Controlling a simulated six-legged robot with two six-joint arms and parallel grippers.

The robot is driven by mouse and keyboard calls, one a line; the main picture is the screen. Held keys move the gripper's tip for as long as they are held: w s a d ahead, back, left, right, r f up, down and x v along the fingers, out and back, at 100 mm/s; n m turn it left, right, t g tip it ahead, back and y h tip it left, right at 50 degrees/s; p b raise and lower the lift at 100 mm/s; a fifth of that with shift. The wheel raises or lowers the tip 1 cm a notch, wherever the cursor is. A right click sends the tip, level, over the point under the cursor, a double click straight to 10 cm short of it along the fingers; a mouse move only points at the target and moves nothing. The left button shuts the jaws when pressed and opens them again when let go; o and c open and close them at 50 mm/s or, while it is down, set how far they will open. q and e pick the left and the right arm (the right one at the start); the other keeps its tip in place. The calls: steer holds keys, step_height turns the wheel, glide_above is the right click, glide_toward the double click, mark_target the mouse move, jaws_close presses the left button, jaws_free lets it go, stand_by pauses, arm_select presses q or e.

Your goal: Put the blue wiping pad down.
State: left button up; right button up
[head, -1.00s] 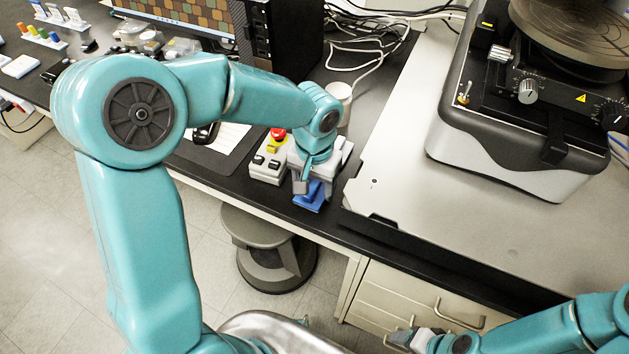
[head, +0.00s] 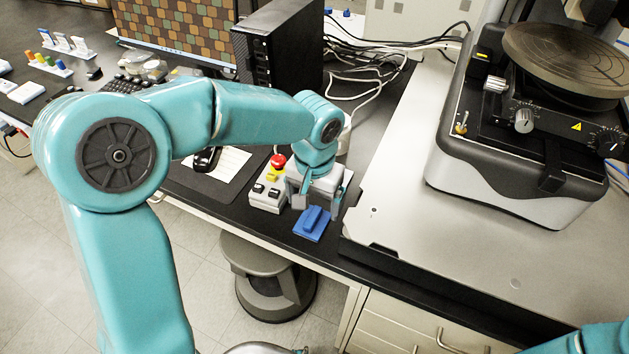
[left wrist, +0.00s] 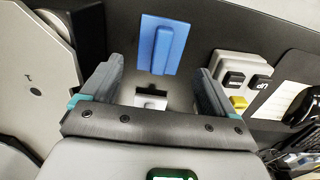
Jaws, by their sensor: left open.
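The blue wiping pad (head: 312,223) lies flat on the black bench top near its front edge, with its raised grip upward. It also shows in the left wrist view (left wrist: 160,45), just beyond the fingertips. My left gripper (head: 317,205) is open and empty, with its fingers apart behind the pad and not touching it. Its two fingers show in the left wrist view (left wrist: 157,80), with a clear gap between them. My right gripper is out of view; only a bit of my right arm shows at the lower right of the head view.
A control box (head: 268,190) with a red button stands just left of the pad. The profiler (head: 520,170) stands on a pale plate (head: 400,225) to the right. A black computer tower (head: 280,50) and loose cables are behind. A stool (head: 265,275) stands below the bench edge.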

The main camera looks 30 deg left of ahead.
mark_target(314, 213)
arm_select(q)
step_height(314, 213, up, 8)
stand_by(0.5)
steer(key=shift+s, duration=0.1)
